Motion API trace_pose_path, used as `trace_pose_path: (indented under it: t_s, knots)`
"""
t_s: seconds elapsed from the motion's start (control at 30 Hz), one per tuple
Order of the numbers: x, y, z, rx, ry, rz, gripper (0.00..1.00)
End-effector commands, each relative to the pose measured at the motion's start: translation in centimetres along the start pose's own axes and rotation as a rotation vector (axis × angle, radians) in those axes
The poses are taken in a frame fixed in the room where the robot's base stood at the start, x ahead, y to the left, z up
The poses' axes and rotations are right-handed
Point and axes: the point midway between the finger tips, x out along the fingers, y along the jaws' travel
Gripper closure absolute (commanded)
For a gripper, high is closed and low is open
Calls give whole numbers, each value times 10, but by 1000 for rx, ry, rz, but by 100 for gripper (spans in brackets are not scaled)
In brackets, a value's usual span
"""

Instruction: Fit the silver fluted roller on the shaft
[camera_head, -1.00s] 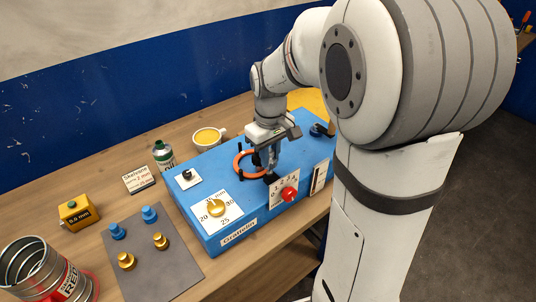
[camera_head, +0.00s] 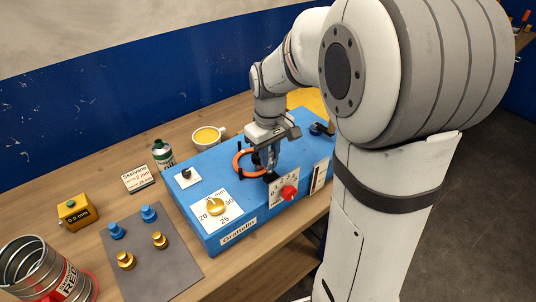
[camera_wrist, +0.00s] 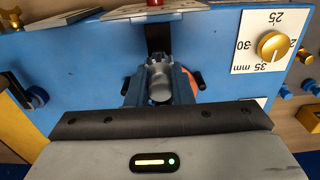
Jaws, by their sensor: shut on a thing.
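My gripper (camera_head: 268,166) points down over the top of the blue machine (camera_head: 220,238), near its red knob. In the wrist view my gripper (camera_wrist: 160,92) is shut on the silver roller (camera_wrist: 160,82), which shows as a grey rounded piece between the fingers. In the head view the roller is too small and covered to make out. An orange ring (camera_head: 237,164) lies around or just behind the gripper. I cannot make out the shaft, nor tell whether the roller touches it.
The machine carries a yellow dial knob (camera_head: 216,207) and a red knob (camera_head: 289,193). A grey mat (camera_head: 152,266) with blue and gold rollers lies left. Behind stand an oil can (camera_head: 162,154), a cup (camera_head: 208,137) and a sign (camera_head: 138,178). A yellow block (camera_head: 76,212) and a tin (camera_head: 45,270) stand far left.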

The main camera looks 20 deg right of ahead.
Motion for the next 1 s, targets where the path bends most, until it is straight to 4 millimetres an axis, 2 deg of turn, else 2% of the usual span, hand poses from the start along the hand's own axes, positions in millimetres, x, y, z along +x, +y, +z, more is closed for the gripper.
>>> trace_pose_path:
  t_s: [1.0]
  knots:
    - [10, 0, 0, -1, 0, 0, 100]
